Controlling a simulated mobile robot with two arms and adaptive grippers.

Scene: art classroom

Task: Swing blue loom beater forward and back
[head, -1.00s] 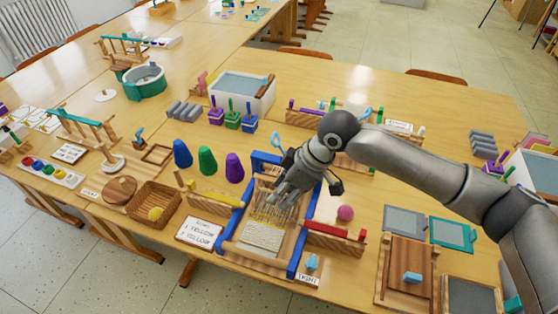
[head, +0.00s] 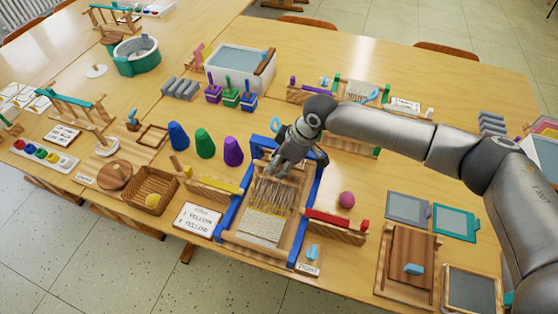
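The blue-framed loom (head: 308,215) stands near the front edge of the table, with pale warp threads and a woven strip (head: 262,226) at its near end. My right gripper (head: 281,170) reaches down over the far half of the loom, among the upper threads and beside the blue bar (head: 264,143) at its back. The gripper hides much of the beater, so I cannot tell whether the fingers touch or hold it. The finger gap is too small to read. My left gripper is not in view.
A yellow-topped shuttle rack (head: 212,186) lies left of the loom and a red-topped one (head: 335,226) right of it. A row card (head: 199,219), pink ball (head: 347,199), purple cone (head: 233,151) and basket (head: 152,188) stand close by.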

